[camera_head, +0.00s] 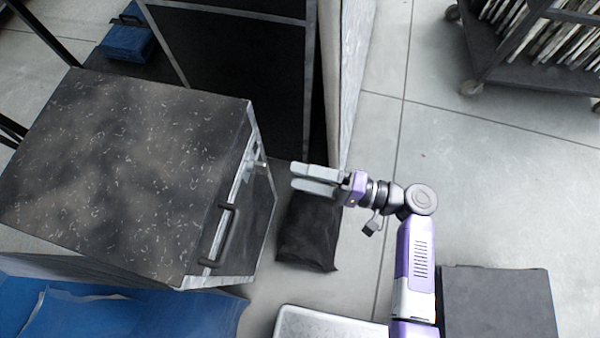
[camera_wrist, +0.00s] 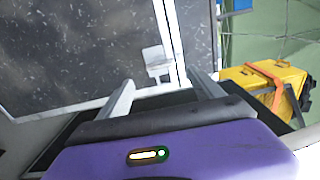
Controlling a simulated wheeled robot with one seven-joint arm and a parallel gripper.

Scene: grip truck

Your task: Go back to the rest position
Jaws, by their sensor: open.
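My gripper (camera_head: 298,179) is at the end of my purple and grey arm, right of the large dark speckled case (camera_head: 110,150). Its two grey fingers point left, toward the case's metal-edged side, with a gap to the handle (camera_head: 226,235). In the wrist view my gripper (camera_wrist: 168,85) shows its two fingers spread with nothing between them. Behind them are the speckled case (camera_wrist: 70,50) and a small pale metal latch (camera_wrist: 157,62) near its edge.
A black bag (camera_head: 308,232) lies on the floor below my gripper. A wheeled cart (camera_head: 500,85) with upright panels stands at the top right. Blue cloth (camera_head: 120,315) lies at the bottom left. A yellow case (camera_wrist: 262,82) shows at right in the wrist view.

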